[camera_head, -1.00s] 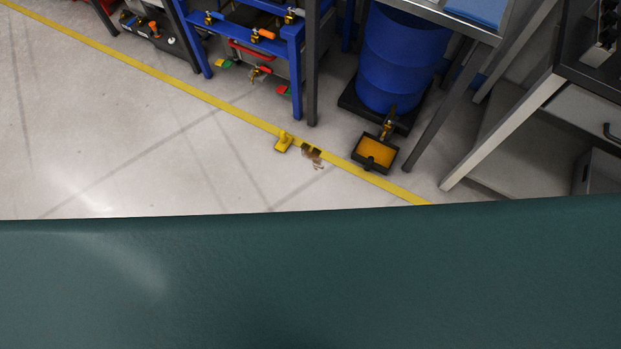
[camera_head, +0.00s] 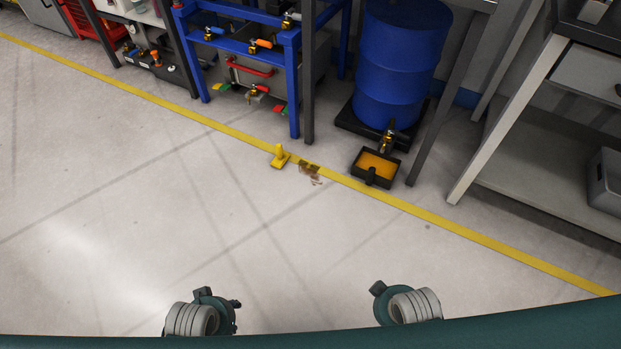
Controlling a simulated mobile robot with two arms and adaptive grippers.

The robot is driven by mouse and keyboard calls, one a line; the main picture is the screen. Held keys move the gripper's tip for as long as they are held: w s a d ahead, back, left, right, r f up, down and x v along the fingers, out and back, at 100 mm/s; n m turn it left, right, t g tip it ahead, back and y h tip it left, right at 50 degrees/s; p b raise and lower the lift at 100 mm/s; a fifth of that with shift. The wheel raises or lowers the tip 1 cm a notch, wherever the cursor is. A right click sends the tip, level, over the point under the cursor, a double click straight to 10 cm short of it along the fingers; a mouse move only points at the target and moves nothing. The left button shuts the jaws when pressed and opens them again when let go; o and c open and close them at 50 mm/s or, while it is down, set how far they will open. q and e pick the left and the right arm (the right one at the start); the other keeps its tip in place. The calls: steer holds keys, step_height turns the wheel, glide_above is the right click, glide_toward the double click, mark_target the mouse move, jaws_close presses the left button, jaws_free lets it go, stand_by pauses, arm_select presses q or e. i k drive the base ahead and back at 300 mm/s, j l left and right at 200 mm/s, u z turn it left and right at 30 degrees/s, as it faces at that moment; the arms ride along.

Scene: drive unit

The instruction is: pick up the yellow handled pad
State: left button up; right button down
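The yellow handled pad (camera_head: 280,158) rests on the grey floor at the near edge of the yellow floor line, with its short handle upright. My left arm's end (camera_head: 202,315) shows at the bottom, left of centre, and my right arm's end (camera_head: 407,304) at the bottom, right of centre. Both are well apart from the pad, with a wide stretch of floor between. I see mostly their round grey and teal parts from above; the fingers cannot be made out, and nothing held is visible.
A brown stain (camera_head: 312,174) lies just right of the pad. A black tray with orange contents (camera_head: 375,165) sits below a blue drum (camera_head: 395,60). A blue rack (camera_head: 240,45) stands behind the line, and a grey bench (camera_head: 545,175) stands right. The near floor is clear.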

mark_target(280, 153)
steer(key=i+j+z, duration=0.1)
steer(key=i, duration=0.4)
steer(key=i+j+z, duration=0.1)
steer(key=i, duration=0.4)
